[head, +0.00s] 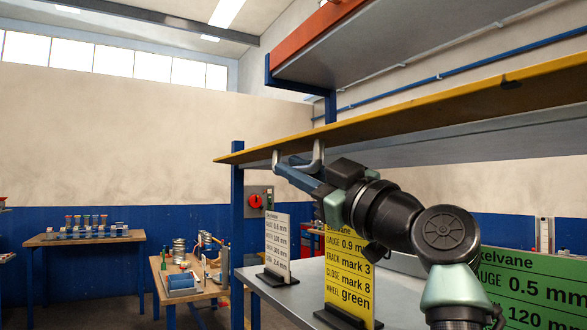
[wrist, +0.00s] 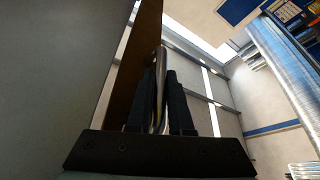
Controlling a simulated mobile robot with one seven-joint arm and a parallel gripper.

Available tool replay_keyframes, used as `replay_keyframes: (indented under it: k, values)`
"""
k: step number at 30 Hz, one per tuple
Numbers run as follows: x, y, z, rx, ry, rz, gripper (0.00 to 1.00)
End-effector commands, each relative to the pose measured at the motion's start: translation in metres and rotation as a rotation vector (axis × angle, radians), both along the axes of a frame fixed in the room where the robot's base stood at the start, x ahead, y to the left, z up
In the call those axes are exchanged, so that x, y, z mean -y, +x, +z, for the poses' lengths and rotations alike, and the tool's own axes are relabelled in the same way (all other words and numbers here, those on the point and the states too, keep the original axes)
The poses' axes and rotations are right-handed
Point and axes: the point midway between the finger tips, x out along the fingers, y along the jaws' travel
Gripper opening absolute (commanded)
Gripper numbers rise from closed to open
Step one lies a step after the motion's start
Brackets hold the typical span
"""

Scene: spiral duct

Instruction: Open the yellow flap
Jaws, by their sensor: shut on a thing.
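The yellow flap (head: 420,104) reaches across the right of the head view as a long panel seen nearly edge-on. Its yellow edge faces me and its grey underside shows below. It is raised, roughly level, above the bench. A pale metal handle (head: 319,152) hangs from its underside near the left end. My gripper (head: 300,168) is below that end, shut on the handle. In the wrist view my gripper (wrist: 163,92) has its two dark fingers on either side of the handle (wrist: 158,75). The exact contact is partly hidden by the fingers.
An orange-fronted panel (head: 315,38) juts out above the flap. A blue post (head: 237,215) stands at its left end. Upright sign cards, white (head: 278,245), yellow (head: 349,270) and green (head: 535,290), stand on the grey bench below my arm. Two wooden tables stand at left.

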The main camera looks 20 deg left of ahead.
Motion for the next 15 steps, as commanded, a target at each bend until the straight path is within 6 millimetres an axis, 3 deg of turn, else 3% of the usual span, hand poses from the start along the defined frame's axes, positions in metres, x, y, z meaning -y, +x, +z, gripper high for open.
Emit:
replay_keyframes:
  k: [15]
  values:
    - [0.0017, 0.0021, -0.0024, 0.069, -0.052, -0.001, 0.0]
